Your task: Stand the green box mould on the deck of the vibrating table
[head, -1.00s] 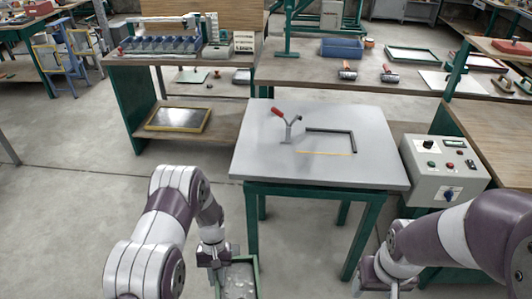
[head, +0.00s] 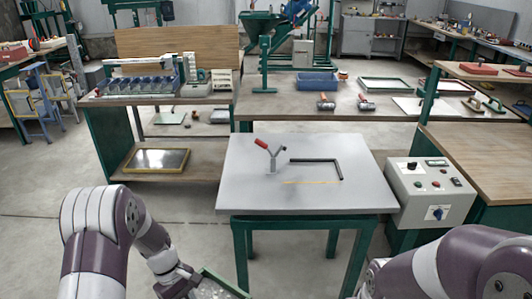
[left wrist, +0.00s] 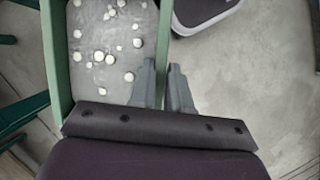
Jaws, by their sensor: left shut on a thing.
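The green box mould (head: 224,281) shows partly at the bottom edge of the head view. It holds grey material with white round bits, seen more clearly in the left wrist view. My left gripper (left wrist: 164,88) is shut on one green side wall (left wrist: 163,38) of the mould. The mould is held in front of and below the vibrating table, apart from it. The vibrating table's grey deck (head: 255,192) carries a black corner stop (head: 338,168), a red-handled clamp (head: 270,153) and a yellow line. My right arm is at the lower right; its fingers are out of frame.
A control box (head: 432,193) stands against the table's right side. A workbench (head: 290,113) with rollers, a blue tray (head: 311,83) and frames runs behind. A yellow-rimmed panel (head: 157,160) lies on a lower shelf at left. The front left of the deck is clear.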

